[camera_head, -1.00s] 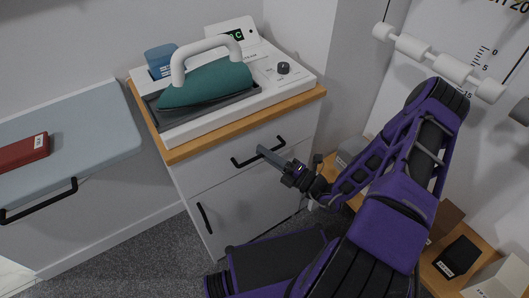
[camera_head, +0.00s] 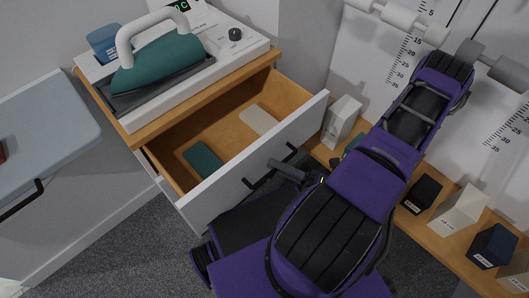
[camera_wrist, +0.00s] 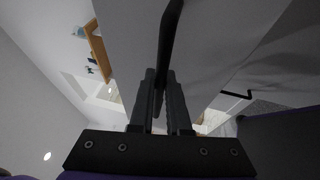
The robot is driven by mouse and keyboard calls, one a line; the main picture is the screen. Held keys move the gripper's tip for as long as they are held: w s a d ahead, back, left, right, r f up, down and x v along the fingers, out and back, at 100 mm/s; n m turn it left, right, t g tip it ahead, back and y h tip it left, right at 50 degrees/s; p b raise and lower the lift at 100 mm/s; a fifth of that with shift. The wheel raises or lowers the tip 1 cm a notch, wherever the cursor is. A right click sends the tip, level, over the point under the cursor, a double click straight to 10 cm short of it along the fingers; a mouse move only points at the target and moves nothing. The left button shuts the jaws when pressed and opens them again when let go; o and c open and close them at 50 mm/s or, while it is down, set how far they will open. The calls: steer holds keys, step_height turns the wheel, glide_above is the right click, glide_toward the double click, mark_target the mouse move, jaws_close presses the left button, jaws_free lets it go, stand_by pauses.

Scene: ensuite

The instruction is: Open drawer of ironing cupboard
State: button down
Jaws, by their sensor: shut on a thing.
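The ironing cupboard (camera_head: 135,142) is white with a wooden top. Its top drawer (camera_head: 240,165) stands wide open, showing a wooden inside with a dark green item (camera_head: 203,160) and a pale item (camera_head: 258,120) in it. The drawer's black bar handle (camera_head: 254,183) is on the white front. My gripper (camera_head: 287,170) is at this handle, mostly hidden by my arm. In the wrist view, the two fingers of my gripper (camera_wrist: 166,100) are shut around the black handle (camera_wrist: 171,30), with the drawer front close beyond.
A green iron (camera_head: 163,65) rests on a white station on top. A low wooden shelf (camera_head: 408,215) with several small boxes runs along the right wall. Grey carpet (camera_head: 110,255) is clear at the lower left.

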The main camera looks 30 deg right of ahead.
steer(key=shift+s+d, duration=0.3)
steer(key=shift+s, duration=0.65)
steer(key=c, duration=1.2)
jaws_free()
steer(key=shift+o, duration=0.2)
steer(key=b+v, duration=0.1)
steer(key=v, duration=1.6)
steer(key=shift+s, duration=0.2)
steer(key=shift+f, duration=0.1)
